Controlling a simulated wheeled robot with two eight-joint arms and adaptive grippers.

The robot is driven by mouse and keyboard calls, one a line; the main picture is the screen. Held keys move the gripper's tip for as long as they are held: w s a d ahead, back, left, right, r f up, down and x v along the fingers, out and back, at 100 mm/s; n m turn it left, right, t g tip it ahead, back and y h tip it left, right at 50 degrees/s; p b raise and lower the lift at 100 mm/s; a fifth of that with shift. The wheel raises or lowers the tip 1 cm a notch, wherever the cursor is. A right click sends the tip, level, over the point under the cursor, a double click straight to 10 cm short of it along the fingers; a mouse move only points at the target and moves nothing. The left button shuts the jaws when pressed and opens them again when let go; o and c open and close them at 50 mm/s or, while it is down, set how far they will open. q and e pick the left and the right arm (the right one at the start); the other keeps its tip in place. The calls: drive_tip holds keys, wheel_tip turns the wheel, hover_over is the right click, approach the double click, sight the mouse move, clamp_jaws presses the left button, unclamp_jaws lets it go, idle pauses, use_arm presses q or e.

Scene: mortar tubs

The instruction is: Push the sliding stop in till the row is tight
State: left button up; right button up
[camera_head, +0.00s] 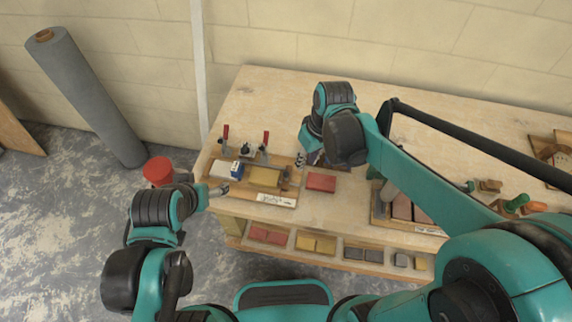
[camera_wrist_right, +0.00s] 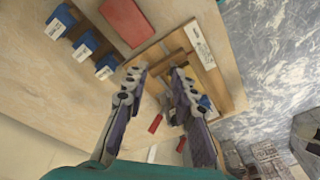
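A wooden fixture with a white label (camera_head: 276,199) stands at the bench's left front. It holds a yellow block (camera_head: 264,177) and, left of it, a small blue-and-white piece (camera_head: 237,170). A brown piece at its right end (camera_head: 286,178) may be the sliding stop; I cannot tell for sure. In the right wrist view the fixture (camera_wrist_right: 222,88) is partly hidden behind the fingers. My right gripper (camera_head: 312,159) is above the bench just right of the fixture; it is open and empty in the wrist view (camera_wrist_right: 160,76). My left gripper (camera_head: 224,189) is low at the fixture's left end, its opening unclear.
Red-handled clamps (camera_head: 265,141) stand at the fixture's back. A red block (camera_head: 321,182) lies to its right. The wrist view shows a rack of blue pieces (camera_wrist_right: 85,45). Another tray (camera_head: 381,214) lies farther right. A shelf below (camera_head: 340,260) holds several blocks.

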sight(286, 172)
drive_tip(key=a+f, duration=0.2)
drive_tip(key=f, duration=0.1)
drive_tip(key=w+a+f+n+g, duration=0.1)
drive_tip(key=f, duration=0.2)
drive_tip(key=a+f+n+g, duration=0.1)
drive_tip(key=a+f, duration=0.1)
drive_tip(key=f, duration=0.1)
drive_tip(key=shift+w+a+f, duration=0.3)
drive_tip(key=shift+w, duration=0.1)
use_arm(q)
drive_tip(key=shift+r, duration=0.45)
use_arm(e)
drive_tip(key=shift+a, duration=0.1)
clamp_jaws()
